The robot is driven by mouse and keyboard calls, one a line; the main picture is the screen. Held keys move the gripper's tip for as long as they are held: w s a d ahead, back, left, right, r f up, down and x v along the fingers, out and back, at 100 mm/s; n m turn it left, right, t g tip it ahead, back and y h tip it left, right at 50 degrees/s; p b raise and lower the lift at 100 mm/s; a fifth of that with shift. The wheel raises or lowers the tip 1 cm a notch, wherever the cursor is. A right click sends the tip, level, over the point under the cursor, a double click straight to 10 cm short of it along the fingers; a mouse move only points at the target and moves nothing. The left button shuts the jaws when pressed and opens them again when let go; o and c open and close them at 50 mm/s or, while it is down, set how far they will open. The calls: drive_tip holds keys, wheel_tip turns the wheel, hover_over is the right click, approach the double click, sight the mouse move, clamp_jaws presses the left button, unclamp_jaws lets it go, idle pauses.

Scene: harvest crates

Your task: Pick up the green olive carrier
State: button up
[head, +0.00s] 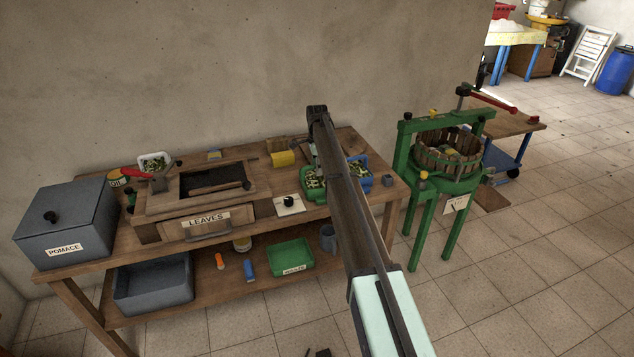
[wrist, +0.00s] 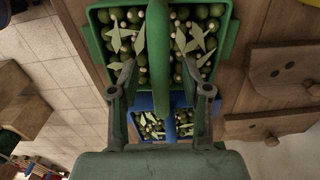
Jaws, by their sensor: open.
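The green olive carrier (head: 313,196) stands on the workbench, partly hidden behind my arm in the head view. In the wrist view the green carrier (wrist: 96,45) holds green olives, pale bits and leaves, and its green handle (wrist: 157,45) crosses above them. A blue carrier (head: 366,184) with similar contents is beside it; it also shows below the green one in the wrist view (wrist: 143,102). My gripper (wrist: 160,76) is open and empty above the green carrier, one finger on each side of the handle. Contact with the handle cannot be told.
A wooden sorter with a LEAVES drawer (head: 207,223) and a grey POMACE bin (head: 65,232) stand left on the bench. A white tile with a black knob (head: 290,206) and a yellow object (head: 283,158) are near the carriers. A green press (head: 401,190) stands right of the bench.

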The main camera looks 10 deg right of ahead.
drive_tip(key=shift+f, duration=0.25)
idle(0.5)
drive_tip(key=shift+c, duration=0.4)
clamp_jaws()
